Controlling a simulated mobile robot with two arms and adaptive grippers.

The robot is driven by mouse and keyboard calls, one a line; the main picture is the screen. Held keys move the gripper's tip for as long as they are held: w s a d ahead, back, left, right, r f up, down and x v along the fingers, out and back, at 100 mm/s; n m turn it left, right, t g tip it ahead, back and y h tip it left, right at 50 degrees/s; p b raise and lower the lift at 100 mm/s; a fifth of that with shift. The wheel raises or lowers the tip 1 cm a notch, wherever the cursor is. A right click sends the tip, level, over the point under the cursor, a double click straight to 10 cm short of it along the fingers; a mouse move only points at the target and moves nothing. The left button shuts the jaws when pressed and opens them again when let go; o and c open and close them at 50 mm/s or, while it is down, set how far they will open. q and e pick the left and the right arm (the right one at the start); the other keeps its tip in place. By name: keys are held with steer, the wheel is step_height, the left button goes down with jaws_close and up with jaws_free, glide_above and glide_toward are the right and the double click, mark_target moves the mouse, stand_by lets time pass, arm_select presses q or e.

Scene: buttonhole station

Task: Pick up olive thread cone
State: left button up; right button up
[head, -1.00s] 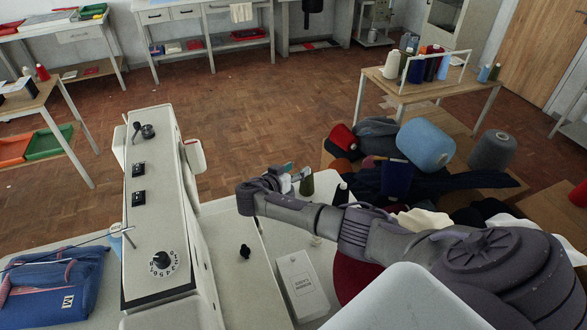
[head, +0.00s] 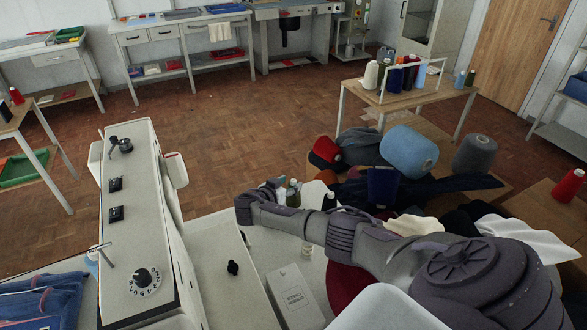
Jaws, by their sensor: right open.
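An olive thread cone (head: 293,194) stands upright on the pale machine table, beyond the end of my right arm. My right gripper (head: 279,188) is open and right beside the cone, on its left in the head view. The wrist hides the cone's lower part and much of the fingers, so I cannot tell whether they touch it or stand around it. My left gripper is not in view.
The white sewing machine (head: 133,215) stands left of my right arm. A dark-topped cone (head: 329,201) is close to the forearm. A white box (head: 294,297) lies nearer. Piled fabrics and a large blue cone (head: 409,150) are to the right.

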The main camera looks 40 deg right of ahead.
steer(key=shift+x, duration=0.75)
steer(key=shift+a, duration=0.15)
steer(key=shift+c, duration=0.8)
jaws_close()
